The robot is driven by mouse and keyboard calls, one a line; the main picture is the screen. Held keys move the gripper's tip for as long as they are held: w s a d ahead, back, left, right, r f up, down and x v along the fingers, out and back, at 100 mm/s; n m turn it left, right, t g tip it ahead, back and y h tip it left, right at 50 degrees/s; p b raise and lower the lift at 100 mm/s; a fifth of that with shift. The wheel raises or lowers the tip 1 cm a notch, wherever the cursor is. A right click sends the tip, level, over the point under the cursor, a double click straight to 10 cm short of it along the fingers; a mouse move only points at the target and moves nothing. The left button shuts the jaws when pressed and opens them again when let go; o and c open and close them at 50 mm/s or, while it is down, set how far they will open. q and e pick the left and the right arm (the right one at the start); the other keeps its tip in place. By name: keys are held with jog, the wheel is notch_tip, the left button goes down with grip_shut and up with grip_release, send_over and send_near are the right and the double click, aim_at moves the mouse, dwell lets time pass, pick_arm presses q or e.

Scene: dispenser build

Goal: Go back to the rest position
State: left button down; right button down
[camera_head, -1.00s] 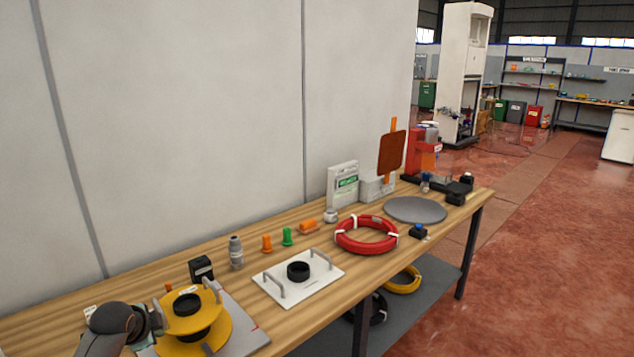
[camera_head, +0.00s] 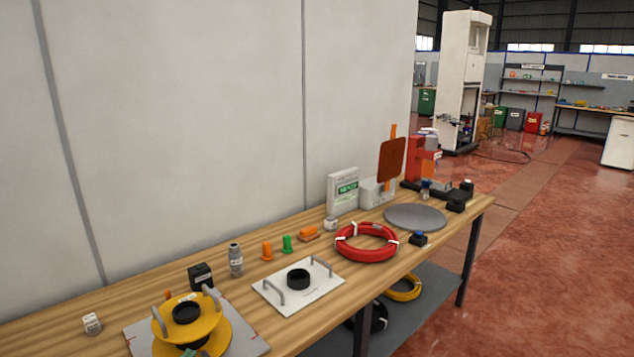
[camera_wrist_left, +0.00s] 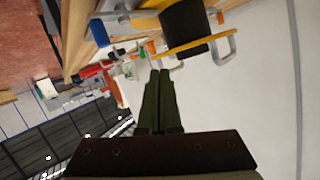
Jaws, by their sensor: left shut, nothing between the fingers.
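My left gripper shows in the left wrist view (camera_wrist_left: 157,76) with its two green fingers together and nothing between them. In the head view only a small dark green tip (camera_head: 188,352) shows at the bottom edge, in front of the yellow flanged part (camera_head: 212,333). That part has a black ring on top and grey handles, and sits on a grey plate (camera_head: 248,342) at the near left of the bench. Its yellow and black body (camera_wrist_left: 190,48) lies beyond the fingertips in the left wrist view. Whether they touch it I cannot tell. My right gripper is out of view.
The wooden bench (camera_head: 75,310) runs along a grey wall. It holds a white plate with handles (camera_head: 315,289), a red hose coil (camera_head: 366,254), a grey disc (camera_head: 415,217) and small fittings. Open red floor (camera_head: 540,260) lies to the right.

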pick_arm(q)
jog(key=s+d+f+g, duration=0.1)
jog(key=s+d+f, duration=0.2)
jog(key=s, duration=0.7)
jog(key=s+d+f+g+h, duration=0.1)
jog(key=s+d+f+g, duration=0.1)
jog(key=s+d+f, duration=0.2)
jog(key=s+d+f+n+g+h, duration=0.1)
jog(key=s+d+f, duration=0.3)
jog(key=s, duration=1.2)
notch_tip(320, 180, down, 4)
jog(key=shift+s+f+g, duration=0.1)
jog(key=shift+s+g, duration=0.1)
jog(key=shift+g, duration=0.3)
